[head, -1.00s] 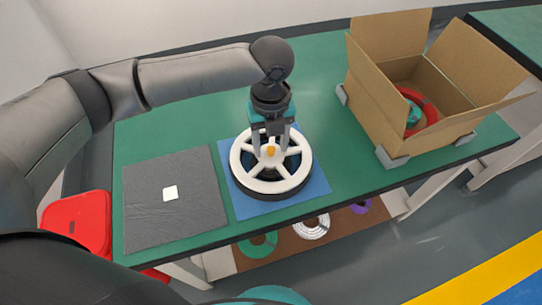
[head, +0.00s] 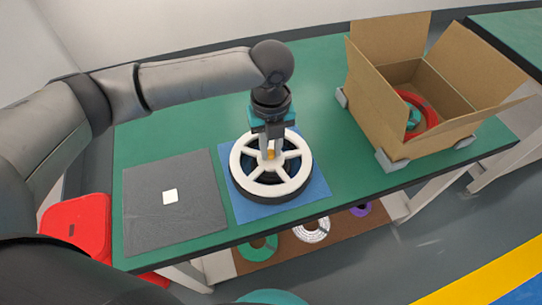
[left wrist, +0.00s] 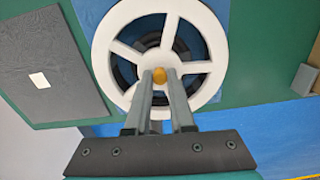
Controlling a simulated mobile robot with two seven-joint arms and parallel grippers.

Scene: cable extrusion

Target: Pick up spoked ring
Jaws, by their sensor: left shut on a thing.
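The spoked ring (head: 270,190) is a white wheel with several spokes and a small orange knob (head: 270,154) at its hub. It lies flat over a dark round piece (head: 292,197) on a blue mat. My left gripper (head: 269,148) points straight down over the hub and is shut on the ring's orange knob. In the left wrist view the two fingers (left wrist: 160,80) meet close at the knob, with the white rim (left wrist: 103,50) around them. I cannot tell any gap under the ring. My right gripper is not in view.
The blue mat (head: 317,185) and a grey mat (head: 150,215) with a white square (head: 170,196) lie on the green table (head: 320,80). An open cardboard box (head: 385,105) at the right holds a red ring (head: 430,112). Coils lie on a shelf below.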

